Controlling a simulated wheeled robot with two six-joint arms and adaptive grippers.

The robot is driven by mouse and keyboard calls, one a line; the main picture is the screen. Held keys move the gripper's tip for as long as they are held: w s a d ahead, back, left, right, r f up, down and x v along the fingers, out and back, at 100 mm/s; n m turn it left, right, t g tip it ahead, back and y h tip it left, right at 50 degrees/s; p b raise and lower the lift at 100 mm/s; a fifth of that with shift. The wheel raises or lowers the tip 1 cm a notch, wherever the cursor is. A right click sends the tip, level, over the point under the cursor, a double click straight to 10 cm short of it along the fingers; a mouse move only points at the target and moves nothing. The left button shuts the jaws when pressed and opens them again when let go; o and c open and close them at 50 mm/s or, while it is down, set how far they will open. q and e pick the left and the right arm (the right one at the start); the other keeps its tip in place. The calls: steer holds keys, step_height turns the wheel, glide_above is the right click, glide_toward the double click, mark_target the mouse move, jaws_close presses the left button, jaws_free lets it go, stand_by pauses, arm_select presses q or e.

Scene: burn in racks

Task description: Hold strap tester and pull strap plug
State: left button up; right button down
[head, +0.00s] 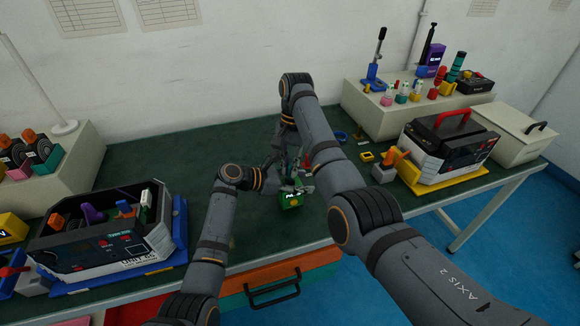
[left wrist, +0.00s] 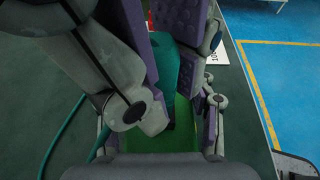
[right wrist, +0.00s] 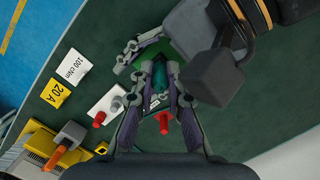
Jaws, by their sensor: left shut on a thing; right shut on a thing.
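The green strap tester (head: 291,202) is at the table's front middle, in my left gripper (head: 283,190). The left wrist view shows its green face (left wrist: 150,143) between my left fingers. A teal strap plug (left wrist: 183,75) stands close against the tester; I cannot tell whether it is still seated. My right gripper (head: 303,176) comes from above and is shut on the plug, which also shows between its purple-padded fingers in the right wrist view (right wrist: 160,76). My grippers are nearly touching and hide much of both things.
An open burn-in unit (head: 105,240) stands at left on a blue tray. Another unit (head: 447,143) with a red handle stands at right on a yellow base. White and yellow label cards (right wrist: 68,78) and red-knobbed parts lie near my grippers. The table's middle back is clear.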

steer(key=shift+r, duration=0.6)
stand_by(0.7)
arm_select(q)
steer(key=o, duration=1.4)
steer(key=v, duration=1.2)
steer(key=shift+r, duration=0.1)
arm_select(e)
steer(key=shift+r, duration=0.1)
